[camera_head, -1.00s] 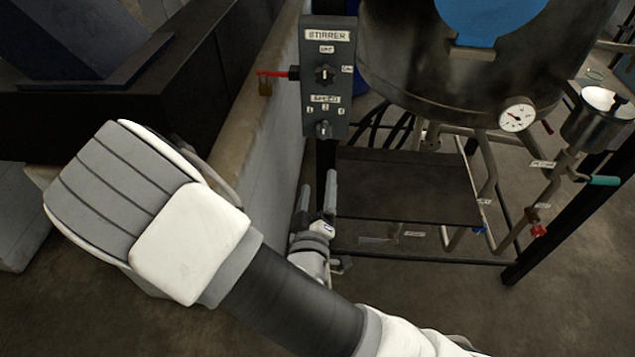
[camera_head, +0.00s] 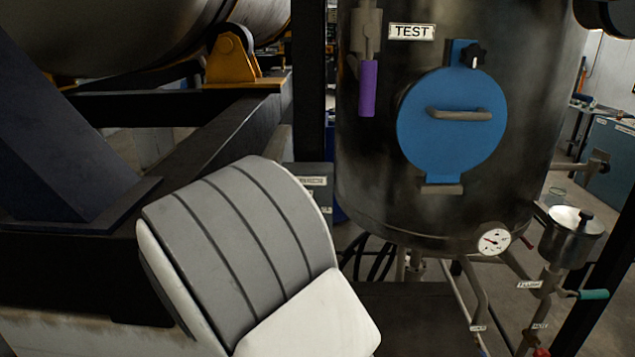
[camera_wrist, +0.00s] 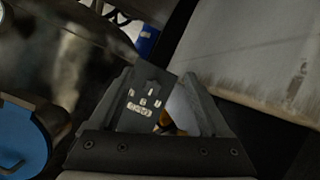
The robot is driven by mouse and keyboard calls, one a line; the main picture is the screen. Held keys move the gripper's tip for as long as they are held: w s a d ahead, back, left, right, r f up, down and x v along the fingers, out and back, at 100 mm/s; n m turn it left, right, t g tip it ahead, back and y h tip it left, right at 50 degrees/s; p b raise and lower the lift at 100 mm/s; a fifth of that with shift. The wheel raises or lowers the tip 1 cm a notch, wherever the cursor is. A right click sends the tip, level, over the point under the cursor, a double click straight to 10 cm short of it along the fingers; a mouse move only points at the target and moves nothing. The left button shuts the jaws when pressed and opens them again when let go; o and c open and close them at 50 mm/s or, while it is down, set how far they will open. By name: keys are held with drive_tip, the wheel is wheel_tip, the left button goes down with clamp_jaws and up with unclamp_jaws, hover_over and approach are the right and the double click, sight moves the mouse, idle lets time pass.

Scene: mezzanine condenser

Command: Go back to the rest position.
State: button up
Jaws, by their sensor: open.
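My gripper (camera_wrist: 160,80) shows in the wrist view, open, with its two fingers apart. A dark control box (camera_wrist: 146,102) with small white labels shows between the fingers, seen beyond them; I see no grip on it. In the head view my gripper is not visible, and only a grey and white part of my arm fills the lower middle. It covers much of the same control box (camera_head: 316,186), whose upper right part shows behind it.
A dark steel vessel (camera_head: 365,150) marked TEST stands right of centre, with a round blue hatch (camera_head: 440,135), a purple handle (camera_head: 368,88) and a dial gauge (camera_head: 493,239). A metal cup (camera_head: 570,242) is at right. A dark beam frame (camera_head: 200,150) stands left.

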drive_tip(key=s+d+r+m+g+y, duration=0.1)
drive_tip(key=s+d+r+g+y, duration=0.15)
drive_tip(key=r, duration=0.45)
drive_tip(key=s+d+r+m+g+y, duration=0.2)
drive_tip(key=r+g, duration=0.1)
drive_tip(key=r, duration=0.4)
drive_tip(key=s+d+r+g+h, duration=0.1)
drive_tip(key=s+d+r, duration=0.2)
drive_tip(key=s+d, duration=0.2)
drive_tip(key=s+d+r+g+h, duration=0.1)
drive_tip(key=s+d+r, duration=0.3)
drive_tip(key=s, duration=0.5)
drive_tip(key=shift+d+m+h, duration=0.3)
drive_tip(key=shift+d+h, duration=0.35)
drive_tip(key=shift+d, duration=0.45)
drive_tip(key=shift+o, duration=0.3)
drive_tip(key=shift+w, duration=0.1)
